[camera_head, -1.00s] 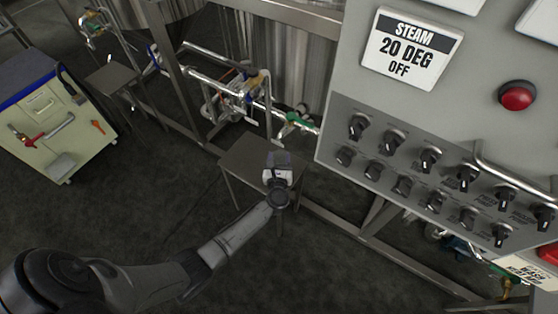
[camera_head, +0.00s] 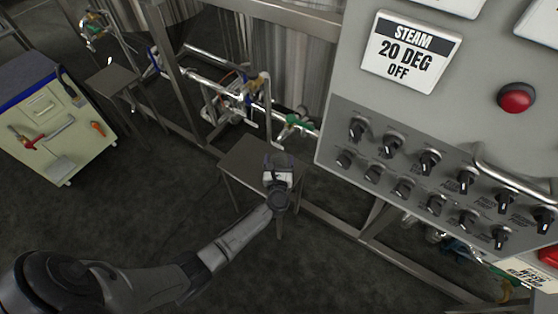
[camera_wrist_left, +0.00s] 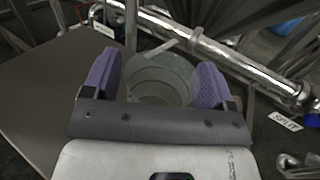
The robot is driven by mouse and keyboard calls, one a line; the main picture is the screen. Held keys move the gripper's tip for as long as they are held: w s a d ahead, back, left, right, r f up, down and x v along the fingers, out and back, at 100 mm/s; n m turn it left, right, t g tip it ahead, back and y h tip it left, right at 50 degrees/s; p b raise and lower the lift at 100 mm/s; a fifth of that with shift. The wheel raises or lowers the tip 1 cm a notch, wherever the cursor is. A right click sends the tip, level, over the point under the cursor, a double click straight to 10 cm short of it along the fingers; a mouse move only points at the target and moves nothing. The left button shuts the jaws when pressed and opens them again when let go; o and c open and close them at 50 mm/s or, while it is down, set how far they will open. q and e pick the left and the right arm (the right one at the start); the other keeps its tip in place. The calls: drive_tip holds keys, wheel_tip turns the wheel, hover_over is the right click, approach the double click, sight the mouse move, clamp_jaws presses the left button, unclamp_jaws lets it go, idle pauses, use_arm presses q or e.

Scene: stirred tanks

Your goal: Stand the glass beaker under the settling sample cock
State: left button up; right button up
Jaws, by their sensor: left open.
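The glass beaker (camera_wrist_left: 158,80) shows in the left wrist view as a clear round vessel between and just beyond my purple fingertips. My left gripper (camera_wrist_left: 154,82) is open, with one finger on each side of the beaker; whether either finger touches it I cannot tell. In the head view my left gripper (camera_head: 280,160) is over the right part of a small dark stand (camera_head: 242,160), and the beaker is hidden there. A cock with a green handle (camera_head: 291,123) is on the pipework just behind the stand. No readable label marks it as the settling one. My right gripper is out of view.
A steel pipe (camera_wrist_left: 220,55) runs close behind the beaker, with a small tag (camera_wrist_left: 285,121) at right. A grey control panel (camera_head: 345,185) rises right of the stand. A second stand (camera_head: 110,80) and a tool trolley (camera_head: 75,150) are at left. Open floor lies between.

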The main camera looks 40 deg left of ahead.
use_arm(q)
drive_tip(key=p+v, duration=0.2)
drive_tip(key=v, duration=0.8)
drive_tip(key=shift+r, duration=0.1)
drive_tip(key=shift+p+v, duration=0.4)
drive_tip(key=shift+v, duration=0.65)
drive_tip(key=shift+w+d+r+m+t, duration=0.2)
drive_tip(key=shift+d+m+t, duration=0.1)
drive_tip(key=shift+m, duration=0.1)
drive_tip(key=s+d+r+m+h, duration=0.3)
drive_tip(key=d+m+h, duration=0.4)
drive_tip(key=m, duration=0.6)
drive_tip(key=s+d+r+m+h, duration=0.25)
drive_tip(key=d+m+h, duration=0.25)
drive_tip(key=m+h, duration=0.6)
drive_tip(key=s+a+m+g+y, duration=0.3)
drive_tip(key=s+m+g, duration=0.2)
drive_tip(key=s+m, duration=0.5)
drive_tip(key=s+a+m+g+y, duration=0.3)
drive_tip(key=s+m+g, duration=0.3)
drive_tip(key=s+m, duration=0.4)
drive_tip(key=shift+a+r+m+y, duration=0.25)
drive_tip(key=shift+r+m+y, duration=0.1)
drive_tip(key=shift+y, duration=0.15)
